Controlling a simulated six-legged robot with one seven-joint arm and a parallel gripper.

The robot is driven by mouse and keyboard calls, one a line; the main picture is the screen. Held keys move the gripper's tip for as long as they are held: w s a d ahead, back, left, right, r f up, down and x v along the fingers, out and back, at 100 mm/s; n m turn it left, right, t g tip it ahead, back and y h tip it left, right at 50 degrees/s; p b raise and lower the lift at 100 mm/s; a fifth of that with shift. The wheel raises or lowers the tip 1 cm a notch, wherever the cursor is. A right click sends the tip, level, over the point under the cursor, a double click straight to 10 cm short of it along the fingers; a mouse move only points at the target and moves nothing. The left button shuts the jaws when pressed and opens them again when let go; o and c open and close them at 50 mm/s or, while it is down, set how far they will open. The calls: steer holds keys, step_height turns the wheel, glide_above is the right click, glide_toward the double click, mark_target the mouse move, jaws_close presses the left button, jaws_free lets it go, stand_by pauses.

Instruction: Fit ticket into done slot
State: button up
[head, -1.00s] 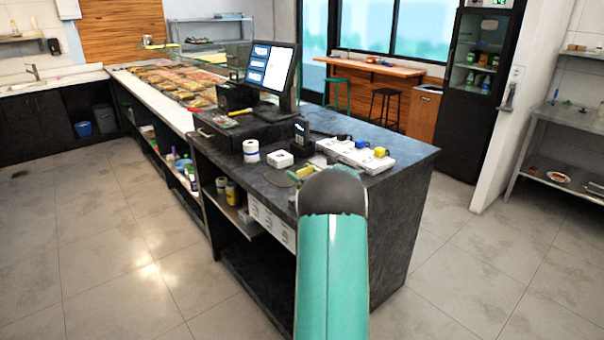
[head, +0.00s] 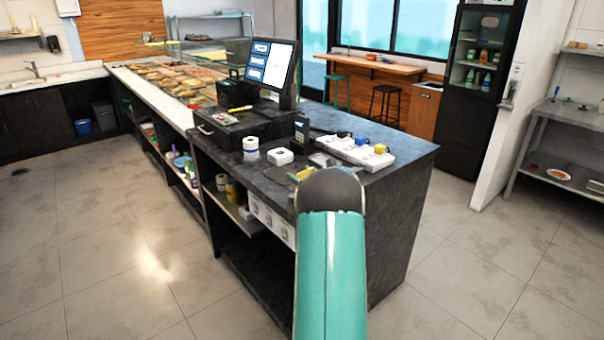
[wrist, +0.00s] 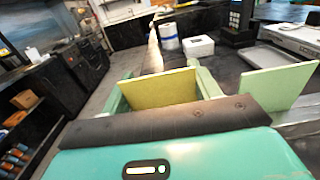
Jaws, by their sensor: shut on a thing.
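My gripper (wrist: 160,92) is at the bottom of the wrist view, its green fingers closed on a flat yellow card, which I take to be the ticket (wrist: 158,90). The card stands upright above the dark counter's near edge. To its right a second pale yellow-green card (wrist: 272,90) stands tilted, apart from my fingers, by a grey metal strip (wrist: 297,122). Neither view shows clearly which slot is the done slot.
On the dark counter (head: 415,158) stand a white roll (head: 250,150), a small white box (head: 280,156), a black card terminal (head: 302,134) and a white strip (head: 350,148) with black, blue and yellow tops. A screen (head: 270,66) stands behind. The floor in front is clear.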

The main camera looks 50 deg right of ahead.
steer(key=shift+f, duration=0.8)
steer(key=o, duration=1.1)
steer(key=shift+s, duration=0.1)
steer(key=v, duration=1.3)
steer(key=shift+s+a, duration=0.1)
steer(key=shift+s, duration=0.15)
